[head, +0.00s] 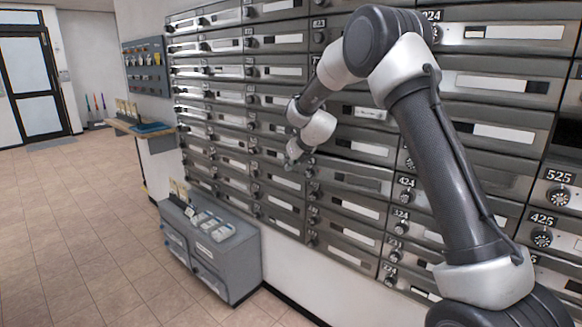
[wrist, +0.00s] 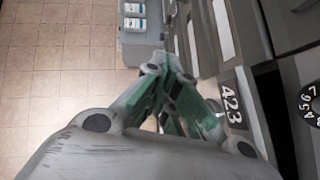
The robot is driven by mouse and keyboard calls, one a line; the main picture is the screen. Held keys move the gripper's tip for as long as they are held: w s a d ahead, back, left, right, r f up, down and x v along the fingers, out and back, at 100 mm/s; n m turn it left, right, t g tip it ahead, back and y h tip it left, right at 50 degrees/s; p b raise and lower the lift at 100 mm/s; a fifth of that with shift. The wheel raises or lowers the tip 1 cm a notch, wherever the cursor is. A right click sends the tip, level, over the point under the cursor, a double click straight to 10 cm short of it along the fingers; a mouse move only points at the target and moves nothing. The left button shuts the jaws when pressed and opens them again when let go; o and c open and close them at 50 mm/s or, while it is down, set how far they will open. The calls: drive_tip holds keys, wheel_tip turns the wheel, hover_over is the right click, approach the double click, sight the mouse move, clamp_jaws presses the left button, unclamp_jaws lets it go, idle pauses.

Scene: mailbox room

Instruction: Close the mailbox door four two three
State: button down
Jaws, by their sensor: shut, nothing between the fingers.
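The number plate 423 (wrist: 232,105) shows in the wrist view, just right of my gripper (wrist: 165,72). My gripper's fingers are shut with nothing between them, and they point along the mailbox wall. In the head view, my gripper (head: 292,156) is close to the mailbox wall, left of the box numbered 424 (head: 407,182). Door 423 is hard to make out there. I cannot tell how far it stands open, or whether my fingers touch it. A dark strip (wrist: 268,100) runs beside the plate in the wrist view.
The mailbox wall (head: 283,72) fills the middle and right. A grey cabinet (head: 228,262) with small trays on top stands below it at left. A small shelf (head: 140,128) juts from the wall farther back. The tiled floor (head: 70,235) at left is clear.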

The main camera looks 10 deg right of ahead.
drive_tip(key=s+a+r, duration=0.3)
drive_tip(key=r, duration=0.1)
drive_tip(key=a+f+m+t, duration=0.2)
drive_tip(key=a+f, duration=1.3)
drive_tip(key=a, duration=0.2)
drive_tip(key=m+t+h, duration=0.3)
drive_tip(key=m+h, duration=0.8)
drive_tip(key=h, duration=0.5)
approach(302, 167)
drive_tip(key=x, duration=0.7)
drive_tip(key=shift+w+d, duration=0.1)
drive_tip(key=shift+w, duration=0.05)
